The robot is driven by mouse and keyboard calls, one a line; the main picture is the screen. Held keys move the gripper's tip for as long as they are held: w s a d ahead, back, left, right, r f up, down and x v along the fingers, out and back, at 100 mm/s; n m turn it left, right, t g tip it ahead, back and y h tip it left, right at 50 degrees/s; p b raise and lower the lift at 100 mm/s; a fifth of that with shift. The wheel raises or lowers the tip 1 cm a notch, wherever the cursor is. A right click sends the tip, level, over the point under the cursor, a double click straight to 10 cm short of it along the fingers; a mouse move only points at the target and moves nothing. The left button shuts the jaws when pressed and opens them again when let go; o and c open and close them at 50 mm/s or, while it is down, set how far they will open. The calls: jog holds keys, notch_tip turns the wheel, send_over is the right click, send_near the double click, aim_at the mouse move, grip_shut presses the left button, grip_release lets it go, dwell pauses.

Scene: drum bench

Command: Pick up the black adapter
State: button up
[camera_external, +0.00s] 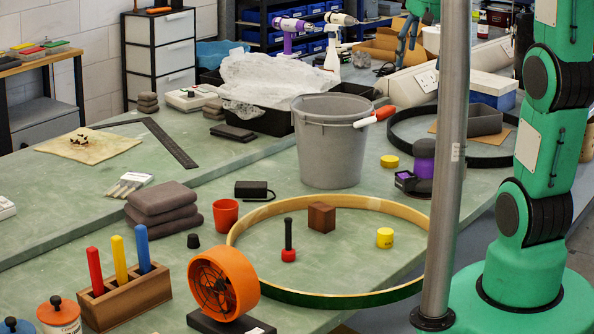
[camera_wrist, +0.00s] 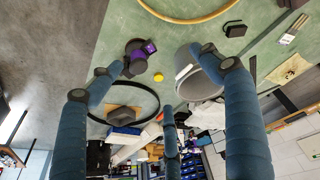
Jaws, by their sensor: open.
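The black adapter (camera_external: 252,189) is a small dark box with a looped cable. It lies on the green bench between the red cup and the grey bucket, behind the wooden hoop. In the wrist view a small black block near the top, probably the adapter (camera_wrist: 236,30), lies beyond the right finger's tip. My gripper (camera_wrist: 162,75) is open, with its blue fingers spread and nothing held between them. It is well apart from the adapter.
The grey bucket (camera_external: 331,150) stands close behind the adapter. The wooden hoop (camera_external: 240,226) surrounds a brown cube (camera_external: 321,217) in front. A red cup (camera_external: 225,215) and stacked brown pads (camera_external: 161,200) lie to the left. A metal post (camera_external: 449,150) stands before my arm.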

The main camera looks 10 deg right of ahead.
jog(key=w+a+f+n+g+p, duration=0.1)
jog(key=w+a+f+n+p, duration=0.15)
jog(key=w+a, duration=0.85)
jog(key=n+g+p, duration=0.3)
jog(key=n+p, duration=0.5)
send_over(252, 183)
notch_tip(252, 183, down, 26)
jog(key=shift+w+a+f+h, duration=0.15)
jog(key=shift+h, duration=0.15)
jog(key=shift+f, duration=4.25)
jog(key=shift+f+b, duration=0.1)
jog(key=shift+b, duration=0.2)
jog(key=shift+f, duration=2.55)
